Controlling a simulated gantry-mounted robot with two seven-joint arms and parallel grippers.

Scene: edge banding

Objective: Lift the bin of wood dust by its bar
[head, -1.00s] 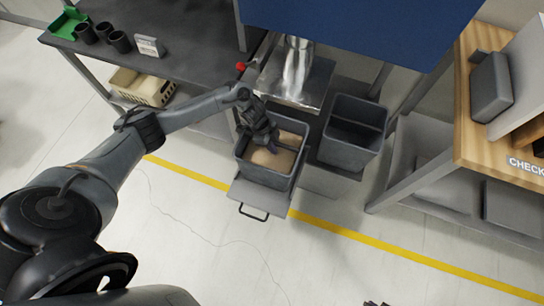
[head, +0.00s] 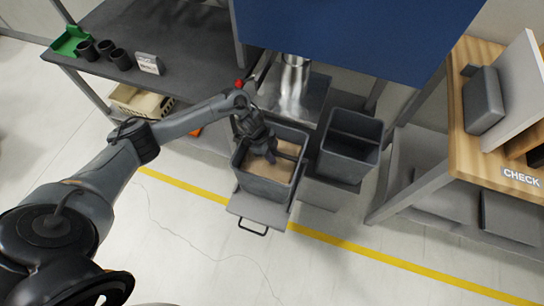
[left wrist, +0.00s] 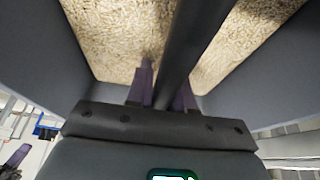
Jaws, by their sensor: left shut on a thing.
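The grey bin of wood dust (head: 262,187) stands on a pulled-out tray with a black handle, below the machine. Tan wood dust (head: 262,168) fills its inside. My left gripper (head: 271,155) reaches into the bin's top from above and is shut on the dark bar (head: 287,155) that spans the bin. In the left wrist view, the bar (left wrist: 195,45) runs between the two fingers (left wrist: 163,95), with the dust (left wrist: 120,35) beyond it.
A second grey bin (head: 350,145) stands close to the right. The blue panel (head: 350,30) and metal duct (head: 293,85) are just behind. A dark table (head: 170,40) is at left, a wooden bench (head: 465,130) at right. The floor in front is open.

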